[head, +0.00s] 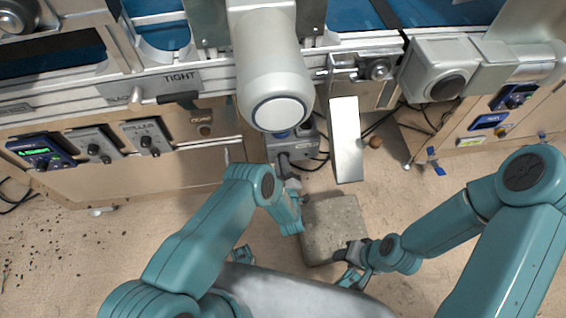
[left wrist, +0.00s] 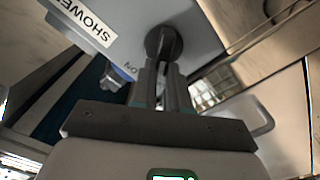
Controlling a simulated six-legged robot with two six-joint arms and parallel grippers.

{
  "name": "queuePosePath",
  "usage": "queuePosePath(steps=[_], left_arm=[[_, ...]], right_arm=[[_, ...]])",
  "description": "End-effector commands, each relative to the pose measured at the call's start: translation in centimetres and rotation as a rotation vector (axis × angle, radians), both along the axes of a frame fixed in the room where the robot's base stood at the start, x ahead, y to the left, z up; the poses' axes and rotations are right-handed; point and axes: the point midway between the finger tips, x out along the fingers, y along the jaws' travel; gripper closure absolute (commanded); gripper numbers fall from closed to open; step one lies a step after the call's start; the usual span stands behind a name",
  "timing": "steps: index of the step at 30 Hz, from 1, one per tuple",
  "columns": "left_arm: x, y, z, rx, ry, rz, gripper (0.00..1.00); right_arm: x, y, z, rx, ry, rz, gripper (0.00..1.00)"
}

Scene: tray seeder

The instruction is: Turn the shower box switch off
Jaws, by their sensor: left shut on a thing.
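The shower box (head: 298,152) is a small grey box below the big grey cylinder in the head view. In the left wrist view the shower box (left wrist: 200,45) fills the upper middle, with a white "SHOWER" label and the word "ON" near its edge. Its round dark switch (left wrist: 163,40) is between the fingertips of my left gripper (left wrist: 167,72), which is shut on it. In the head view my left gripper (head: 286,172) reaches up to the box, and the switch is hidden. My right gripper (head: 353,254) is low by a grey slab, its fingers too small to read.
The grey slab (head: 333,228) lies on the floor between my arms. A pale metal chute (head: 346,140) hangs right of the box. The machine's side panel (head: 190,172) with several control boxes is at left. Black cables (head: 312,163) run near the box.

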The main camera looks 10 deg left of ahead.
Motion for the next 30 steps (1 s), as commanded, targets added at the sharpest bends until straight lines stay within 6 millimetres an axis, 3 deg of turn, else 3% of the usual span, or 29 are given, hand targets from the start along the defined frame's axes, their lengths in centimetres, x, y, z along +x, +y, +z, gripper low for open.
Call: queuePosePath(steps=[15,30], left_arm=[[-0.02,0.58,-0.41,-0.318,-0.138,0.002,1.0],[-0.01,0.67,-0.49,-0.385,-0.167,0.002,1.0]], right_arm=[[0.0,0.0,-0.05,0.0,0.0,0.0,0.57],[0.0,0.0,-0.06,0.0,0.0,0.0,0.57]])
